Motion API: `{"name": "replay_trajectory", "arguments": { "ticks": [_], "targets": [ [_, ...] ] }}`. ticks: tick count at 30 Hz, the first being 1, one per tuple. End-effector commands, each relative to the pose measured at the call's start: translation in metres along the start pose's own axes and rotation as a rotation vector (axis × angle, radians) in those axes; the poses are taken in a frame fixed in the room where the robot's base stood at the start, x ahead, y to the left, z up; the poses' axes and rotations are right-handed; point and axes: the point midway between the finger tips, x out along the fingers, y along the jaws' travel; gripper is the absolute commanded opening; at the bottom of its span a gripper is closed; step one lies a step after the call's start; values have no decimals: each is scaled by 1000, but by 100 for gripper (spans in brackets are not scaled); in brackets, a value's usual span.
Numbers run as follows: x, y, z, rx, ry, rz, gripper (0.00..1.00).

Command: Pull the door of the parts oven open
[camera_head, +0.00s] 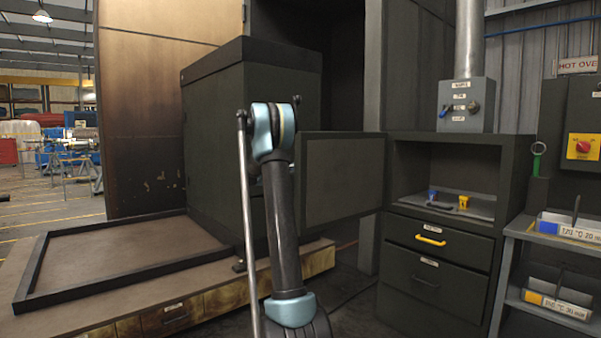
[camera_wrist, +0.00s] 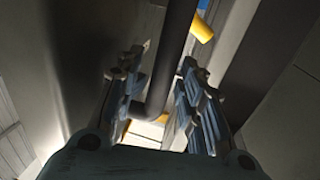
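The parts oven seems to be the dark box (camera_head: 215,140) in the middle of the head view. A flat dark panel (camera_head: 345,178), which looks like its door, stands out to the right of the box. My arm covers the place where box and panel meet. My gripper is hidden behind the arm in the head view. In the wrist view my gripper (camera_wrist: 160,105) has its fingers apart, with a dark bent bar (camera_wrist: 172,50), likely a handle, running between them. A gap shows beside the bar; I cannot tell whether either finger touches it.
A dark cabinet with drawers (camera_head: 440,250) and an open shelf stands to the right. Farther right is a rack with labelled bins (camera_head: 570,228). A low platform with a raised frame (camera_head: 120,262) is at the left. A yellow piece (camera_wrist: 202,27) shows beyond the bar.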

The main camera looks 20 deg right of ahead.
Motion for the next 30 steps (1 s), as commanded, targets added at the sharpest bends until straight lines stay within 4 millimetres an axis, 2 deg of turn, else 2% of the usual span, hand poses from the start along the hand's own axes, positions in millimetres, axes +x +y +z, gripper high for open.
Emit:
{"name": "replay_trajectory", "arguments": {
  "ticks": [8,13,17,24,30],
  "targets": [
    [4,2,0,1,0,5,38],
    [-7,1,0,1,0,4,38],
    [-28,0,1,1,0,2,38],
    [-75,-2,1,0,0,1,38],
    [-102,-2,2,0,0,4,38]
  ]
}}
